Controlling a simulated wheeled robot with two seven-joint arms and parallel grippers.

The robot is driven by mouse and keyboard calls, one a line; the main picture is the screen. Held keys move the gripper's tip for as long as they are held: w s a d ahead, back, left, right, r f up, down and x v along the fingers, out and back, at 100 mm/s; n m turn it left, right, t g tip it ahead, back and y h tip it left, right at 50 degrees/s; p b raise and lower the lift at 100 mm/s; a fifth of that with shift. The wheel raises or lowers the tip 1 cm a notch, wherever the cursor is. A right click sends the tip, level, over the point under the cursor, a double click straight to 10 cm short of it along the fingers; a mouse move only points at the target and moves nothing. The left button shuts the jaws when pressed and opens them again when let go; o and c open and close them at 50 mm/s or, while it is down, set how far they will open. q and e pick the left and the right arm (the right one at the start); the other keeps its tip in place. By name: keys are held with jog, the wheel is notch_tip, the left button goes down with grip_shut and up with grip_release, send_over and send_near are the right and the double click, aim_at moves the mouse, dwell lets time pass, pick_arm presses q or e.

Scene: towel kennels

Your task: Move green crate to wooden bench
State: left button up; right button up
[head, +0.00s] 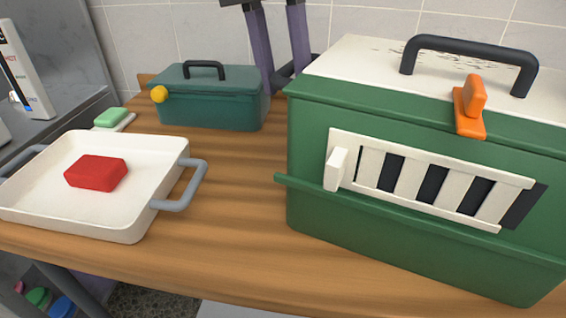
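The large green crate (350,225) fills the right side of the head view. It has a cream lid, a dark arched handle (470,45) on top, an orange latch (472,105) and a barred cream vent door with a cream knob. It stands upright on a wooden surface (235,200) that looks like the wooden bench, close to the front edge. Its right end is cut off by the frame. Neither of my grippers shows, so nothing is seen holding the crate.
A cream tray (135,225) with grey handles holds a red block (96,173) at left. Behind it are a teal box (225,108) with a yellow knob and a green soap-like block (110,117). Purple posts (259,50) stand at the back. Bare wood lies between tray and crate.

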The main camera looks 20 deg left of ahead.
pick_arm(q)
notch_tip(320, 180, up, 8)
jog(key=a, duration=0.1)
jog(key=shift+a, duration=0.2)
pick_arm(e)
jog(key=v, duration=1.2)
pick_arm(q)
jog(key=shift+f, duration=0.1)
